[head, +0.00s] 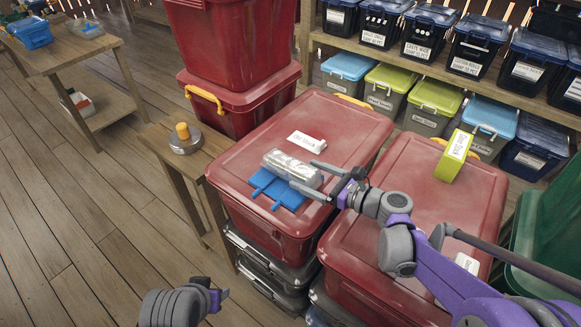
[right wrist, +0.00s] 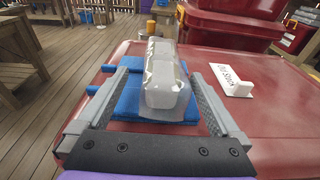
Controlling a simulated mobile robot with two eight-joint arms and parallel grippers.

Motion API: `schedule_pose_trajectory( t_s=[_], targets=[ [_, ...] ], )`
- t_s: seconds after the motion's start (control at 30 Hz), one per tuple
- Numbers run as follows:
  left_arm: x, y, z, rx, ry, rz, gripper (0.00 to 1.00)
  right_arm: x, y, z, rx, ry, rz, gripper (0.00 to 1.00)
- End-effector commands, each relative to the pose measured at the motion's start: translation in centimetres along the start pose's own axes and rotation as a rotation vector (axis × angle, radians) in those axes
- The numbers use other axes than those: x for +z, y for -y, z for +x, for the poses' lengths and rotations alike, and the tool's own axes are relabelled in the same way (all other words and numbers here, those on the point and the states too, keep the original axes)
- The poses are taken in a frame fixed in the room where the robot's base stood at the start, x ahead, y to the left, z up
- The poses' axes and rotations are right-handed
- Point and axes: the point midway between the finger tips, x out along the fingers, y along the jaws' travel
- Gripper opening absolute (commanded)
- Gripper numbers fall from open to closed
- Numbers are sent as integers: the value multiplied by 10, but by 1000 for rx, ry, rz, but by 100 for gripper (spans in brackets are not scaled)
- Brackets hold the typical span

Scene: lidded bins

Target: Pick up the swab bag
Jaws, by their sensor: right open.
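The swab bag (head: 292,167) is a clear, shiny bag lying on a blue folded item (head: 275,189) on top of a red bin lid (head: 340,125). My right gripper (head: 309,178) is open over that lid, coming from the right with a finger at either side of the bag. In the right wrist view the bag (right wrist: 165,85) lies between the open fingers (right wrist: 160,85), with visible gaps on both sides. Its near end is close to the palm. My left arm shows only in part at the lower left of the head view; its fingers do not show.
A second red bin (head: 420,185) with a green label holder (head: 454,156) stands at the right. Stacked red bins (head: 235,100) rise behind, with shelves of lidded bins at the back. Floor is open at left.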

Motion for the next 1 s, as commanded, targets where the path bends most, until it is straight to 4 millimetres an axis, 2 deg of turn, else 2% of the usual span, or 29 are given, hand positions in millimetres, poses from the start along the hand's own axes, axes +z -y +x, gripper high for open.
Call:
schedule_pose_trajectory(
  t_s=[0.3, 0.63, 1.0],
  targets=[
    [-8, 0, -8, 0, -6, 0, 50, 5, 4, 44, 4, 1, -2, 100],
    [-8, 0, -8, 0, -6, 0, 50, 4, 5, 50, 0, 0, -1, 100],
    [-8, 0, -8, 0, -6, 0, 50, 4, 5, 50, 0, 0, -1, 33]
  ],
)
